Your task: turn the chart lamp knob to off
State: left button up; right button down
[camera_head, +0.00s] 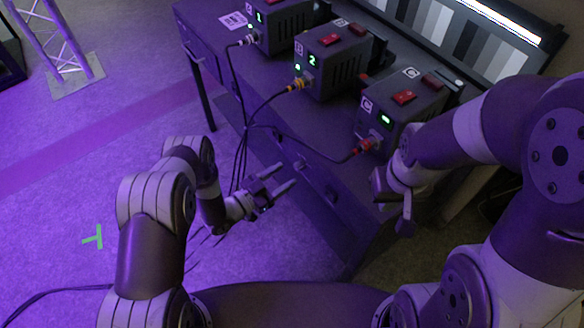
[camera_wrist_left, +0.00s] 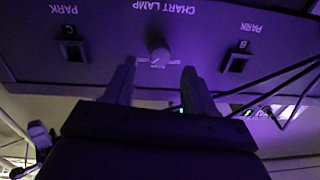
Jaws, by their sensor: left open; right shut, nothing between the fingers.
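The chart lamp knob (camera_wrist_left: 158,57) is a small round grey knob on the dark desk front, under the upside-down CHART LAMP label in the left wrist view. In the head view it shows small and dim on the desk's front face (camera_head: 300,163). My left gripper (camera_head: 285,177) is open and empty, pointing at the desk front. In the left wrist view its fingertips (camera_wrist_left: 158,78) lie on either side below the knob; contact cannot be told. The knob's pointer direction is too dim to read. My right gripper (camera_head: 405,218) is shut and empty, right of the desk front.
Several power boxes with red switches, such as box 2 (camera_head: 330,62) and box C (camera_head: 400,105), stand on the desk. Cables (camera_head: 243,150) hang in front, left of my left gripper. PARK sockets C (camera_wrist_left: 70,50) and B (camera_wrist_left: 238,62) flank the knob.

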aim_at(296, 168)
pick_arm(q)
jog(key=x, duration=0.4)
jog(key=shift+w, duration=0.1)
jog(key=shift+c, duration=0.3)
grip_shut()
